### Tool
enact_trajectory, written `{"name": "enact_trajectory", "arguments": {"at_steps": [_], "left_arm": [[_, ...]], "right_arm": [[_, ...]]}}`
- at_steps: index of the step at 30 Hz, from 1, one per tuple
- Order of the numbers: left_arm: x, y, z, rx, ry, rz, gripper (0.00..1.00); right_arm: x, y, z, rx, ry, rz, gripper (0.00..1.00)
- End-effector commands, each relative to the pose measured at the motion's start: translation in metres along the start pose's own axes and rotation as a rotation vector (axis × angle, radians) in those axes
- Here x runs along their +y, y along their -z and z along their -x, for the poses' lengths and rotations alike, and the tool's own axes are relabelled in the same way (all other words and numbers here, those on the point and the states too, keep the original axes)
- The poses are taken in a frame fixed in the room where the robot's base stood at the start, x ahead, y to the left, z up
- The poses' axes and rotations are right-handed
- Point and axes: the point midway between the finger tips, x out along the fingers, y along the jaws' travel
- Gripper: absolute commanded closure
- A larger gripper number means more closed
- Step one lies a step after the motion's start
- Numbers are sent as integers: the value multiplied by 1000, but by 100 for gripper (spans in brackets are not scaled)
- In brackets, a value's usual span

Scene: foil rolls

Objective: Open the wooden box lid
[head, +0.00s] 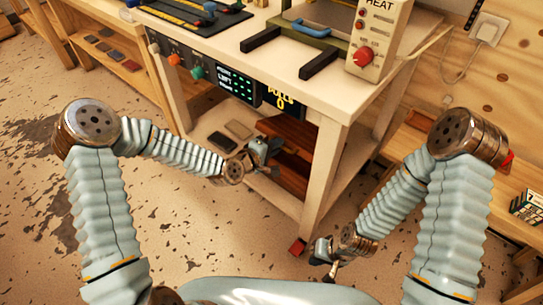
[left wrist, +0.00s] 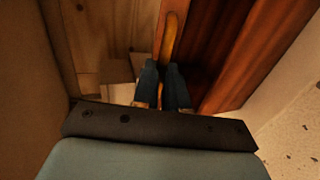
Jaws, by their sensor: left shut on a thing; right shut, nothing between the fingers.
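The reddish-brown wooden box (head: 297,134) is on the low shelf under the workbench, partly hidden by my left gripper. My left gripper (head: 264,157) is at the box's left front side. In the left wrist view, its dark fingers (left wrist: 165,88) are closed on a narrow orange-brown wooden edge (left wrist: 171,38), which looks like the edge of the lid. Red-brown panels (left wrist: 235,55) lie right of the fingers. How far the lid is raised I cannot tell. My right gripper (head: 326,262) is shut and empty, low in front of the bench's right front leg.
The bench leg (head: 322,175) stands right of the box. A panel with a screen (head: 238,86) and knobs hangs above. A heat unit (head: 377,40) stands on the bench top. Floor at left is clear.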

Motion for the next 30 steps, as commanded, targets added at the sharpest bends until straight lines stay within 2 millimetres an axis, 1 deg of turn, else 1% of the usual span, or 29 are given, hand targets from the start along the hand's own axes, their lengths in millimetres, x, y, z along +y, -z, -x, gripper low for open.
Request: {"name": "enact_trajectory", "arguments": {"at_steps": [1, 4, 9, 12, 18, 28, 29, 30], "left_arm": [[11, 1, -1, 3, -6, 0, 100], [26, 0, -4, 3, -7, 1, 100], [43, 0, -10, 2, -5, 3, 100], [50, 1, -12, 3, -5, 3, 100], [56, 1, -14, 3, -4, 4, 100], [56, 1, -14, 4, -4, 4, 100], [56, 1, -14, 4, -4, 4, 85], [56, 1, -14, 4, -4, 4, 78]], "right_arm": [[-1, 0, 2, 0, 0, 0, 100], [-1, 0, 2, 0, 0, 0, 100], [-1, 0, 3, 0, 0, 0, 100], [-1, 0, 3, 0, 0, 0, 100], [-1, 0, 3, -1, 0, 0, 100], [-1, 0, 3, -1, 0, 0, 100], [-1, 0, 3, -1, 0, 0, 100], [-1, 0, 3, -1, 0, 0, 100]]}}
